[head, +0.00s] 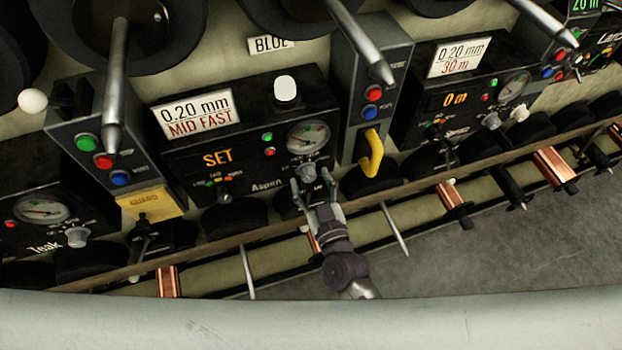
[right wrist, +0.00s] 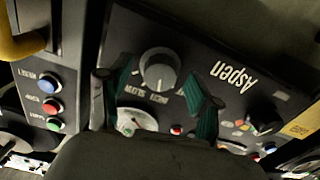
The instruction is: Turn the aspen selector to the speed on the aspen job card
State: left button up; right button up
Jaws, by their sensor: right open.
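The aspen panel (head: 180,160) is black and reads "Aspen". Its job card (head: 196,114) reads "0.20 mm MID FAST", with the speed in red. The aspen selector (head: 306,172) is a round grey knob below a dial gauge (head: 308,136). It also shows in the right wrist view (right wrist: 159,70), with a pale line on its face and small speed words around it, hard to read. My right gripper (head: 314,184) is open at the selector. In the wrist view its teal fingers (right wrist: 163,90) stand on either side of the knob, with gaps. My left gripper is not in view.
The aspen display (head: 217,158) shows "SET". A smaller black knob (head: 225,192) sits left of the selector. The Teak panel (head: 42,215) is at left. A rail (head: 235,237) with spools runs below.

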jog(key=shift+w, duration=0.1)
jog(key=c, duration=1.1)
jog(key=shift+c, duration=0.2)
jog(key=shift+m, duration=0.3)
jog(key=m, duration=0.6)
jog(key=shift+p, duration=0.35)
jog(key=m, duration=0.3)
jog(key=shift+a+m, duration=0.1)
jog(key=shift+m, duration=0.3)
jog(key=shift+m+b, duration=0.3)
jog(key=shift+m, duration=1.6)
jog(key=o, duration=1.1)
